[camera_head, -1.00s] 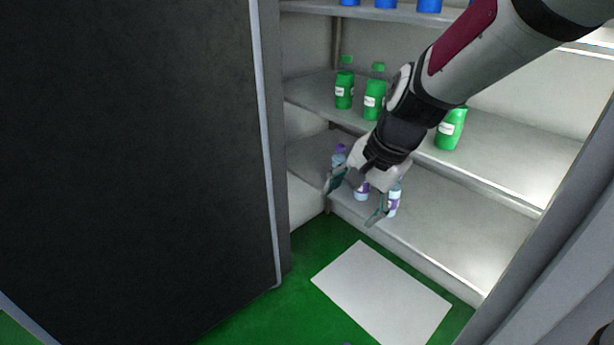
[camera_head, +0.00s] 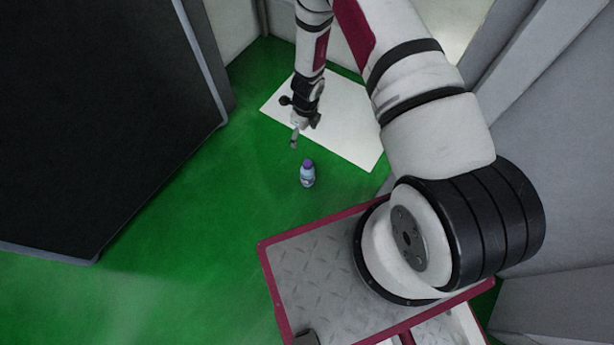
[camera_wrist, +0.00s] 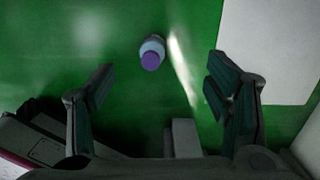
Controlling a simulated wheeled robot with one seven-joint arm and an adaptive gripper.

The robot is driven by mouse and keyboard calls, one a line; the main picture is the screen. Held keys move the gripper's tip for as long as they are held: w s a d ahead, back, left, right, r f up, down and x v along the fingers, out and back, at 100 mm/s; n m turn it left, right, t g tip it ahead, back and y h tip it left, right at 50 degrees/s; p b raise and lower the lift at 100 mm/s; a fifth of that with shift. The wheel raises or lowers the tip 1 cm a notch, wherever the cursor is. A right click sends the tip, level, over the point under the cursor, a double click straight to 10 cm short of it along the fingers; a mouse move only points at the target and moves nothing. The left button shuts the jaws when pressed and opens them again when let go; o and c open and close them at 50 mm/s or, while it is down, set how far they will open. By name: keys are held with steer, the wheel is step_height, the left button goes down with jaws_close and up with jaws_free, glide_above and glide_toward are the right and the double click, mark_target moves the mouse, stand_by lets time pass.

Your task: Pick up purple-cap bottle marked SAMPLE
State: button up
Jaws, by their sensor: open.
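One purple-cap bottle (camera_head: 307,174) stands upright on the green floor, just in front of the white floor panel. Its label is too small to read. My gripper (camera_head: 299,134) is above the floor, just behind the bottle in the head view, pointing down and apart from it. In the wrist view the bottle (camera_wrist: 151,52) shows from above, beyond the fingertips and roughly midway across the gap. My gripper (camera_wrist: 157,82) is open, with nothing between its two fingers.
A white rectangular panel (camera_head: 345,141) lies on the floor behind the bottle; it also shows at the right of the wrist view (camera_wrist: 270,50). A large dark cabinet (camera_head: 100,120) stands at left. Grey walls (camera_head: 560,150) are at right. Green floor (camera_head: 190,215) is clear left of the bottle.

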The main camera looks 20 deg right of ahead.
steer(key=m+b, duration=0.1)
steer(key=m, duration=0.1)
glide_above(309, 163)
steer(key=shift+g, duration=0.3)
steer(key=f, duration=0.7)
steer(key=shift+w+f, duration=0.2)
steer(key=shift+f, duration=0.15)
step_height(309, 163, down, 8)
steer(key=b, duration=0.3)
steer(key=shift+s, duration=0.15)
steer(key=shift+h, duration=0.3)
steer(key=shift+s+a+f+b, duration=0.15)
steer(key=shift+f+b, duration=0.7)
steer(key=shift+f, duration=0.65)
steer(key=shift+w+a+f+b, duration=0.1)
steer(key=shift+f+b, duration=0.7)
steer(key=shift+f, duration=0.65)
steer(key=shift+c, duration=0.4)
steer(key=shift+r, duration=0.1)
steer(key=c, duration=1.5)
steer(key=shift+r, duration=0.1)
